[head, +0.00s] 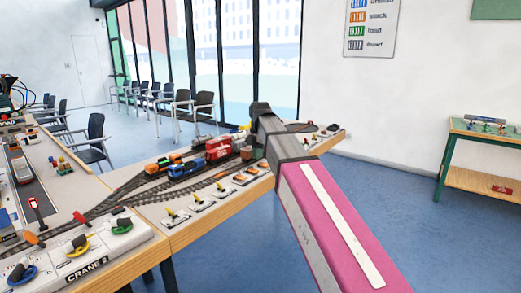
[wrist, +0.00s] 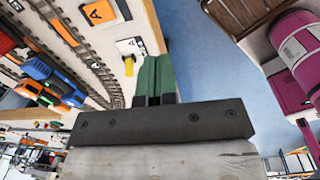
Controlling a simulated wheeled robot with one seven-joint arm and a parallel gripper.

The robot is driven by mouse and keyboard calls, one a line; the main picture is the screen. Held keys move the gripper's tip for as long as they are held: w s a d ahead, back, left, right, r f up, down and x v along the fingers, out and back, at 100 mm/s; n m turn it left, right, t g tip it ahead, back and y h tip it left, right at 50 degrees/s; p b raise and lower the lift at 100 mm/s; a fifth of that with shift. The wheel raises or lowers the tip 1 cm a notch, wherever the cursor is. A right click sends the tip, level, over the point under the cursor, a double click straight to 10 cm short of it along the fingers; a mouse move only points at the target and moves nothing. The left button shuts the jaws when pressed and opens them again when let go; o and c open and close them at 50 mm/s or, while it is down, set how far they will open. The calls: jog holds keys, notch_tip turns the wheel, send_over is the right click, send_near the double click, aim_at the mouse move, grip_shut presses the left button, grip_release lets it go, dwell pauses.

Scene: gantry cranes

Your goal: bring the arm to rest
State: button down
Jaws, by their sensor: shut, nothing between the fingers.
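My gripper (wrist: 158,62) shows in the wrist view with its two green fingers side by side and touching, shut and empty. In that view the fingers point along the edge of the layout table, with the blue floor to their right. In the head view my pink and grey arm reaches from the bottom right over the edge of the layout table (head: 262,188). The fingers cannot be made out in the head view.
A blue engine (head: 186,168) and a red engine (head: 218,149) stand on the tracks left of my arm. A green-legged side table (head: 477,135) stands far right. Blue floor (head: 400,190) is open between.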

jog(key=s+d+f+m, duration=0.6)
jog(key=f+m, duration=0.3)
jog(key=f, duration=0.3)
jog(key=s+d+f+m, duration=0.6)
jog(key=f+m, duration=0.3)
jog(key=f, duration=0.3)
jog(key=s+d+f+m, duration=0.6)
jog(key=d+f+m, duration=0.2)
jog(key=f, duration=0.4)
jog(key=shift+s+f+m+h, duration=0.2)
jog(key=shift+m+h, duration=0.1)
jog(key=shift+m, duration=0.3)
